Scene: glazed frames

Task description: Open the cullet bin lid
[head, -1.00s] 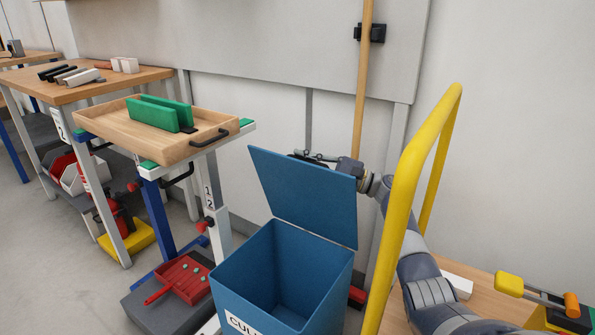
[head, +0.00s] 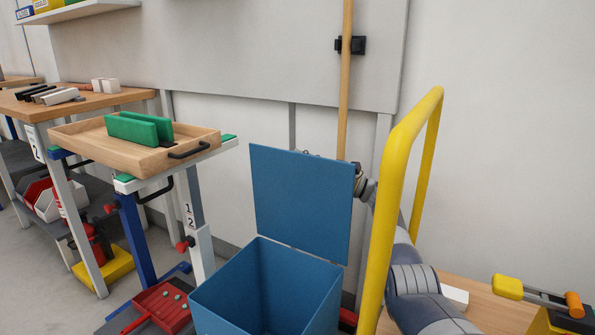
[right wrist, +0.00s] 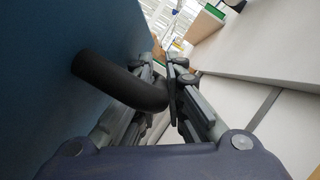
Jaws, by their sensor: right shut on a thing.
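The blue cullet bin (head: 270,290) stands open at the lower middle of the head view, and I can see into it. Its blue lid (head: 300,203) stands nearly upright at the back of the bin. The lid's black handle (right wrist: 118,82) curves out from the lid's blue face (right wrist: 75,40) in the right wrist view. My right gripper (right wrist: 163,78) is shut on the handle, with its fingers at the handle's outer end. In the head view the lid hides most of this gripper. My left gripper is not in view.
A yellow rail (head: 397,190) stands just right of the bin, in front of my right arm. A wooden tray (head: 90,145) with green pieces sits on a stand at left. A wooden pole (head: 346,80) and the wall are behind the lid.

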